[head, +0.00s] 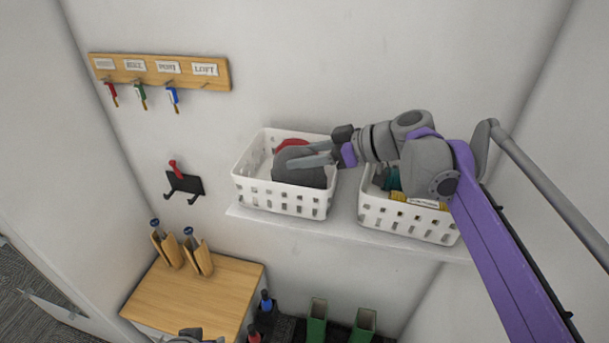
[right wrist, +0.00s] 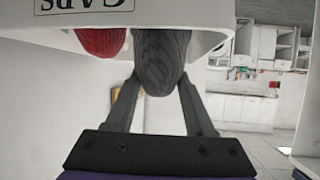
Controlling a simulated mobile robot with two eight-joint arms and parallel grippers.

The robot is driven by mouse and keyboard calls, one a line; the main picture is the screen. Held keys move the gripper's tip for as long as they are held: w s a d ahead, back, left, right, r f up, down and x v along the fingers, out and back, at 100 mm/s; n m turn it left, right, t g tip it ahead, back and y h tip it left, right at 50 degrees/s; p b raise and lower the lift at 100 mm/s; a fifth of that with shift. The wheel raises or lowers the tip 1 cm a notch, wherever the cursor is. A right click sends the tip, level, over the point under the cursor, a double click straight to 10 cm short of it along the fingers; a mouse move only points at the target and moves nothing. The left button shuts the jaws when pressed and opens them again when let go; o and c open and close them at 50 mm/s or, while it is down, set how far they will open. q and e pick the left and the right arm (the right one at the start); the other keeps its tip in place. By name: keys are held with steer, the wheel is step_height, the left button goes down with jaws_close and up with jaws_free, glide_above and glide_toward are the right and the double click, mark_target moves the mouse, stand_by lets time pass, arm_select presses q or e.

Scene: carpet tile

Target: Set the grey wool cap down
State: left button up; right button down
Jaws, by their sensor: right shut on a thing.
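The grey wool cap (head: 309,177) is in the left white basket (head: 265,192) on the wall shelf, at the basket's right part. My right gripper (head: 305,161) reaches in from the right and is shut on the cap, with its fingers at the cap's upper part. In the right wrist view the ribbed grey cap (right wrist: 160,62) sits between both fingers, partly behind the basket's wall. A red cap (head: 292,145) lies behind it in the basket and shows beside it in the wrist view (right wrist: 101,42). Whether the grey cap touches the basket floor is hidden.
A second white basket (head: 385,213) with mixed items stands on the shelf (head: 350,233), partly behind my right arm. A key rack (head: 160,72) and a black hook (head: 184,184) are on the wall at left. A wooden-topped cabinet (head: 190,295) stands below.

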mark_target(304, 173)
steer(key=shift+f, duration=2.3)
steer(key=c, duration=0.5)
jaws_free()
steer(key=v, duration=1.2)
